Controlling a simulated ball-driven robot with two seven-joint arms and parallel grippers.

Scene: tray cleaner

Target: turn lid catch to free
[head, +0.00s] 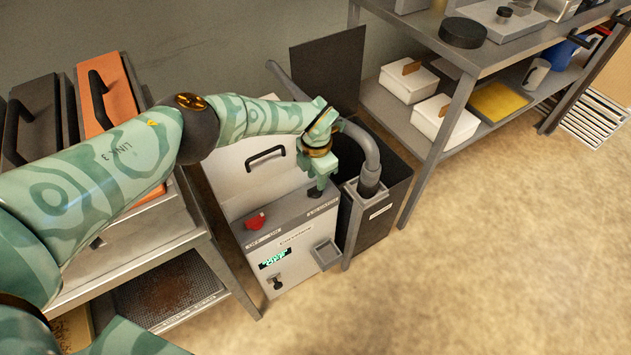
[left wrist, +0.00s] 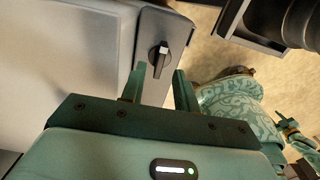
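The tray cleaner (head: 290,236) is a light grey box with a white lid (head: 240,180) bearing a black bar handle (head: 265,156).
A red knob (head: 255,220) and a lit display (head: 275,257) are on the machine. A steel cart (head: 170,245) stands left, a shelf (head: 465,85) right. The floor in front is clear.

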